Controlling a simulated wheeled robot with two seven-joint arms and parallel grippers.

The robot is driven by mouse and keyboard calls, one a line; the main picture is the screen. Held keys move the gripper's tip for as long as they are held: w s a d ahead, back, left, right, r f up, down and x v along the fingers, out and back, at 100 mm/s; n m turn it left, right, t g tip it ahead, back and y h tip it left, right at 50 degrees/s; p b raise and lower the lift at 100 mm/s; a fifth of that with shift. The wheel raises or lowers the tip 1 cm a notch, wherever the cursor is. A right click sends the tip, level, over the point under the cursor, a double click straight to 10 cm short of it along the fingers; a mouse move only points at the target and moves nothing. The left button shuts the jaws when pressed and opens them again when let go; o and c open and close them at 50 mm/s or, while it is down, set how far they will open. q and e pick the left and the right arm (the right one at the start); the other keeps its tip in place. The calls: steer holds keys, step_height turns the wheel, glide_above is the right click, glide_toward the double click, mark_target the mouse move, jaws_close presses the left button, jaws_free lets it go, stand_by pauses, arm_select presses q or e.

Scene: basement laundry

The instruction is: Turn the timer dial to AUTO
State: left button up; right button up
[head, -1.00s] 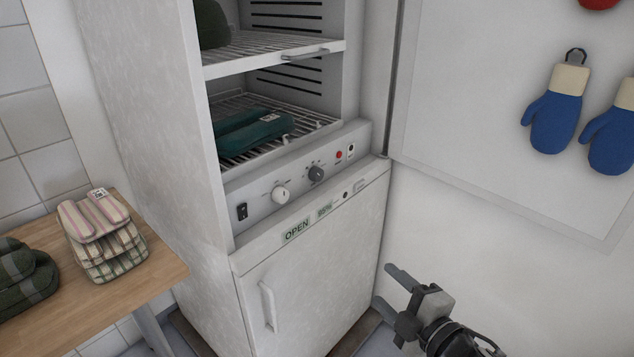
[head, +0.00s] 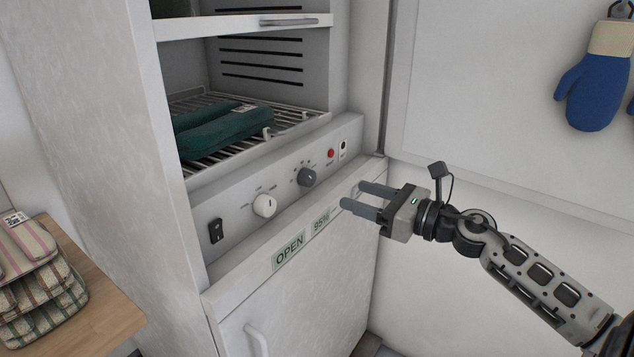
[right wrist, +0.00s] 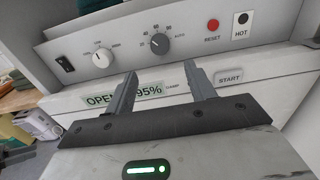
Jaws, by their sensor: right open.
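The dark timer dial (head: 306,177) sits on the cabinet's slanted control panel, right of a white dial (head: 264,205). In the right wrist view the dark dial (right wrist: 159,44) has numbers around it and the word AUTO to its right. Where its pointer stands is too small to tell. My right gripper (head: 352,195) is open and empty, to the right of the dial and apart from it. In the right wrist view its two fingers (right wrist: 163,76) point toward the panel, with the dark dial beyond and between them.
A red reset button (head: 331,153) and a small HOT light (head: 343,149) are right of the dial. A power switch (head: 215,231) is at the panel's left. Below are an OPEN sign (head: 289,252) and a door handle (head: 257,340). Green cloths (head: 225,130) lie on the rack above.

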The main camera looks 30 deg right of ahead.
mark_target(312, 180)
steer(key=p+x, duration=0.1)
steer(key=x, duration=0.7)
steer(key=shift+w+a, duration=0.1)
steer(key=shift+w, duration=0.2)
steer(key=shift+x, duration=0.75)
arm_select(q)
steer(key=shift+s+a+r, duration=0.1)
steer(key=shift+a+r, duration=0.05)
steer(key=shift+r, duration=0.45)
steer(key=shift+a+r, duration=0.1)
steer(key=shift+r, duration=0.45)
arm_select(e)
steer(key=c, duration=1)
arm_select(q)
steer(key=shift+r, duration=0.2)
